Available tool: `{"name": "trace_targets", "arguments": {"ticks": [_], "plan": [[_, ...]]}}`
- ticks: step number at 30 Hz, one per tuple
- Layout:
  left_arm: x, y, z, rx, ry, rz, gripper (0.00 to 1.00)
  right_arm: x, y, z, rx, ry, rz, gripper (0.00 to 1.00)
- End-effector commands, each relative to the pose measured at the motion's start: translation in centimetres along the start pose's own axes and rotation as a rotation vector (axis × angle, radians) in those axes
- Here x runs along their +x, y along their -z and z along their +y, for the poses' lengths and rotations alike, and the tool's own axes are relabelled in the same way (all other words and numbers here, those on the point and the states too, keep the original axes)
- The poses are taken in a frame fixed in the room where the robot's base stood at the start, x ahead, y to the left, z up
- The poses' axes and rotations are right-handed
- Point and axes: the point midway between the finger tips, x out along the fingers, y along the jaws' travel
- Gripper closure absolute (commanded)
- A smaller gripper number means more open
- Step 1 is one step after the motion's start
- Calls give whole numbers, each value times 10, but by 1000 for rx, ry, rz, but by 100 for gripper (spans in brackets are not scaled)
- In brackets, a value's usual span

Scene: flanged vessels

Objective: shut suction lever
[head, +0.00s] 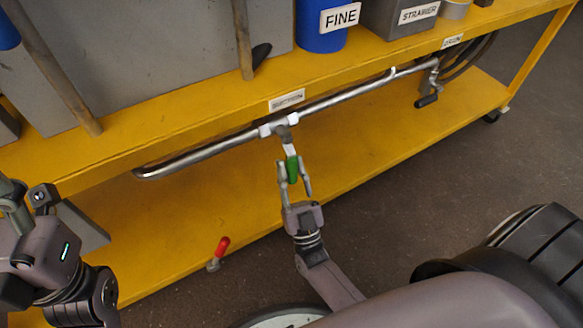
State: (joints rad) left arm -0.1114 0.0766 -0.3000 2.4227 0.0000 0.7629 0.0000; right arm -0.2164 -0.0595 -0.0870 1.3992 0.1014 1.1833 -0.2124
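A lever with a green handle (292,168) hangs from a white and grey valve (278,125) on the long metal pipe under the yellow shelf. A small label (287,100) sits on the shelf edge above it; its print is too small to read. My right gripper (291,163) is at the green handle, with one finger on each side of it. The fingers stand apart, and whether they touch the handle is unclear. My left gripper (25,196) is at the far left, partly cut off by the picture edge, away from the lever.
A red-handled lever (220,250) stands by the lower shelf's front edge. A black-handled valve (428,97) hangs at the pipe's right end below a label (453,41). A blue vessel marked FINE (320,38) and a grey STRAINER box (400,20) stand on the upper shelf.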

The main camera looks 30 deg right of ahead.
Motion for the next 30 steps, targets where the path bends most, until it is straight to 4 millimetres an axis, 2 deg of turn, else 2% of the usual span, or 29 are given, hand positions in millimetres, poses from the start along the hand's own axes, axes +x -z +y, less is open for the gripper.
{"name": "trace_targets", "arguments": {"ticks": [7, 17, 22, 30], "plan": [[0, 0, 0, 0, -1, 0, 37, 0, 0, 0, -3, 2, 1, 59], [1, 0, 0, 1, -5, 3, 37, 2, 2, 0, -4, 3, 3, 59], [1, 0, 0, 1, -3, 2, 37, 15, 16, -1, -4, 3, 3, 59], [1, 0, 0, 0, -2, 2, 37, 51, 52, -2, -3, 2, 4, 59]]}}
